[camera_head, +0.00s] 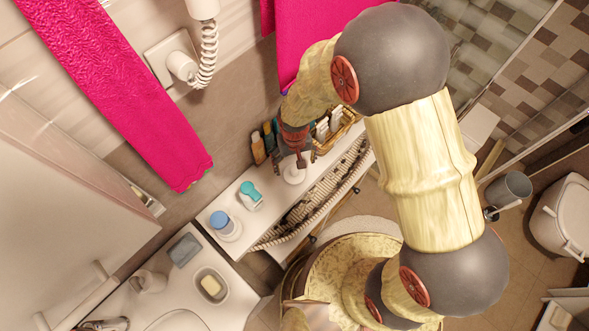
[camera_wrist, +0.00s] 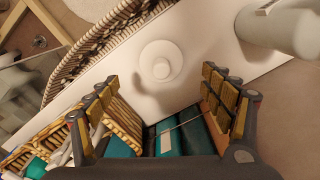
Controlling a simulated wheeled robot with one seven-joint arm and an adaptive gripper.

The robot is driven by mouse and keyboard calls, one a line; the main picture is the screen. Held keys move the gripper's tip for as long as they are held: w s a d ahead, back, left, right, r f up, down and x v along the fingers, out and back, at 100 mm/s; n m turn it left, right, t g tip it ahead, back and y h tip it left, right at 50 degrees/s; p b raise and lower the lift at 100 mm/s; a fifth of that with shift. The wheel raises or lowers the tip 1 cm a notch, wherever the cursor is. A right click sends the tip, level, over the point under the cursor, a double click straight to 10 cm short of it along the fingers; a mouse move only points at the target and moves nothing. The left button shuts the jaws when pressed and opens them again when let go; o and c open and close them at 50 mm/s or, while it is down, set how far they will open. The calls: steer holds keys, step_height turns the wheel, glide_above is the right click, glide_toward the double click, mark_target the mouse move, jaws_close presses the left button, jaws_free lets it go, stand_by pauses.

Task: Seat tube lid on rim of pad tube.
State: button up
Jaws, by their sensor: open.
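A white round disc with a raised knob, which looks like the tube lid (camera_wrist: 161,62), lies on the white shelf top. It shows in the head view (camera_head: 293,174), partly below my gripper (camera_head: 296,160). My gripper (camera_wrist: 159,84) is open and empty above the disc; in the wrist view the disc shows between and beyond the fingertips, apart from them. A pale cylinder (camera_wrist: 284,26) at the wrist view's top right may be the pad tube. In the head view, a white container with a teal top (camera_head: 250,195) stands left of the disc; I cannot tell if it is that cylinder.
A blue-capped jar (camera_head: 225,226) stands farther left. Bottles (camera_head: 258,147) line the wall behind my gripper, and a wicker basket (camera_head: 345,122) is to the right. Pink towels (camera_head: 120,80) hang on the wall.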

mark_target(294, 169)
step_height(294, 169, down, 7)
steer(key=shift+f, duration=0.2)
stand_by(0.3)
steer(key=shift+a, duration=0.1)
steer(key=shift+c, duration=0.3)
steer(key=c, duration=1.1)
steer(key=shift+c, duration=0.4)
steer(key=shift+r, duration=0.1)
